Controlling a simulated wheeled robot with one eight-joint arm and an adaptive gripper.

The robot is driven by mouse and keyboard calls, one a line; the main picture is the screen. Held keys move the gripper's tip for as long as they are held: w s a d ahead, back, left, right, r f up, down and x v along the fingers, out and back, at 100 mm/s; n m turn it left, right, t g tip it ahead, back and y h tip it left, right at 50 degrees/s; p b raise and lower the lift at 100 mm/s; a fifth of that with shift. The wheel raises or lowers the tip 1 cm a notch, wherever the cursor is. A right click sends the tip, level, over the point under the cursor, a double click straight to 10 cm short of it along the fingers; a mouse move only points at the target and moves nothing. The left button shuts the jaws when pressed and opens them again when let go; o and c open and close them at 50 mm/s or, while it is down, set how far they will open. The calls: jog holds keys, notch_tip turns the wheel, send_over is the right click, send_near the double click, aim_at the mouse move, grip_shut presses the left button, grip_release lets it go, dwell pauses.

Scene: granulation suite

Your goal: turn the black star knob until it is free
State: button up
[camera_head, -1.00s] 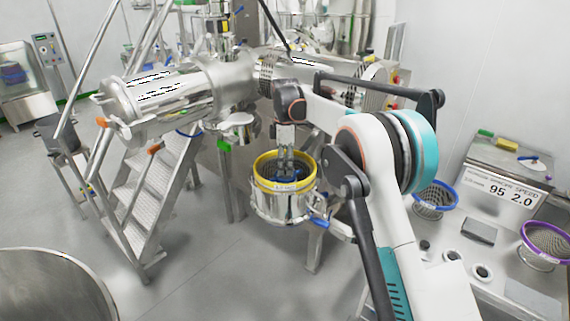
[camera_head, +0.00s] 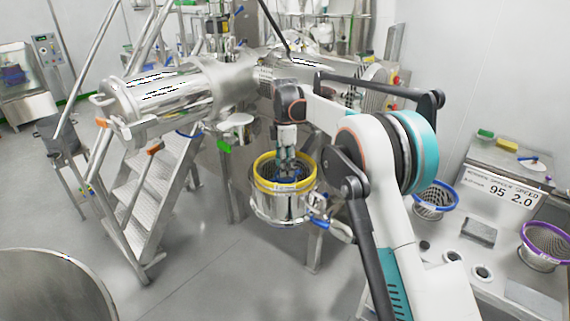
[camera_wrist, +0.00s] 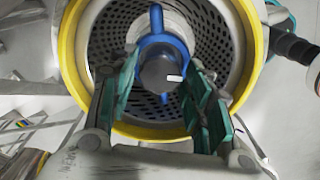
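The dark knob (camera_wrist: 158,72) shows in the wrist view as a rounded dark-grey piece with a white mark on its right side. Star lobes cannot be made out. It sits at the centre of a blue part (camera_wrist: 156,25) inside a perforated, yellow-rimmed basket (camera_wrist: 248,60). My gripper (camera_wrist: 160,82) reaches into the basket, one teal-padded finger on each side of the knob. The fingertips are close to its edges; whether they press on it cannot be told. In the head view my gripper (camera_head: 286,162) points down into the yellow-rimmed vessel (camera_head: 278,208), and the knob is hidden.
A steel cylinder machine (camera_head: 170,95) and metal steps (camera_head: 140,210) stand on the left. The open floor (camera_head: 215,265) lies at front left.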

dwell(0.3)
notch_tip(320, 180, up, 12)
dwell(0.6)
